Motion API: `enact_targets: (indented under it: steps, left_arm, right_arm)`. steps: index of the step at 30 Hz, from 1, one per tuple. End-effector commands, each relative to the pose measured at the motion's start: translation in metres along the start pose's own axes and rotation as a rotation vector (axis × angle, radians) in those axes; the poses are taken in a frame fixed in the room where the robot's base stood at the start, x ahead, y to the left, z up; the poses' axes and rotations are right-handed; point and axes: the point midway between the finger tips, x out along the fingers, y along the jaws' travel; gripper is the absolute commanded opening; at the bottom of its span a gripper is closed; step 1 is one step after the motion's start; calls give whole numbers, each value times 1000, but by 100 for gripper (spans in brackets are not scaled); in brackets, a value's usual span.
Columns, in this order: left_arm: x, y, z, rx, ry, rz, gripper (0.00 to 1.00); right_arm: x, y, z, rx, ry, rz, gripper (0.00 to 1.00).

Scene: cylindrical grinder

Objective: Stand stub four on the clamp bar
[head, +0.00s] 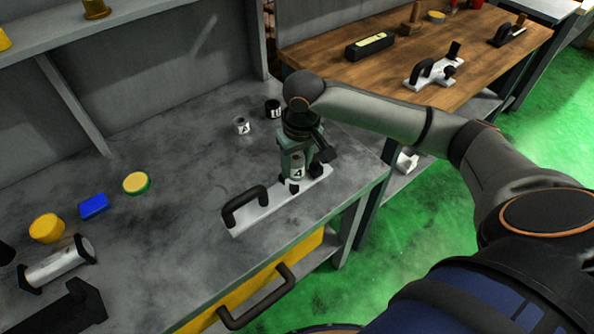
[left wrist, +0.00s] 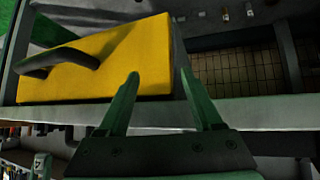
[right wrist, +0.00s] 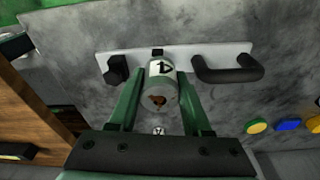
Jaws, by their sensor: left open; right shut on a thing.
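Stub four (head: 297,173), a pale cylinder with a black 4 on a white label, is upright in my right gripper (head: 296,166). The gripper is shut on it, with one finger on each side in the right wrist view (right wrist: 159,98). The clamp bar (head: 276,209) is a white bar lying on the grey bench, with a black handle (head: 245,203) at its near left end. The stub is over the bar's middle-right part; whether it touches the bar is unclear. The bar also shows in the right wrist view (right wrist: 190,58). My left gripper (left wrist: 162,88) is open and empty.
Two other labelled stubs, one grey (head: 242,126) and one black (head: 273,109), stand behind the bar. A green-yellow disc (head: 136,183), a blue block (head: 94,206) and a yellow knob (head: 46,228) lie left. A yellow drawer (left wrist: 110,62) faces my left gripper.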

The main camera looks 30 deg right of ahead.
Motion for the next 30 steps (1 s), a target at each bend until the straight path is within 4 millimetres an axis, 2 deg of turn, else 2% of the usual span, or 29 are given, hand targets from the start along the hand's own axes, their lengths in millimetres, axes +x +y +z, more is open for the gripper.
enact_targets:
  steps: [3, 7, 17, 24, 30]
  left_arm:
    - [2, 0, 2, 0, 0, 0, 67]
    - [3, 0, 4, 0, 0, 0, 67]
    - [4, 0, 5, 0, -1, 0, 67]
    - [6, -1, 6, 0, 0, 0, 67]
    - [6, -1, 8, 0, -1, 0, 67]
  right_arm:
    - [26, 9, -14, 3, 0, 1, 0]
    - [45, 16, -26, 2, 2, 0, 0]
    - [64, 23, -37, 0, 3, -1, 0]
    - [96, 23, -30, -2, -3, 2, 0]
    - [99, 22, -29, -2, -6, 1, 0]
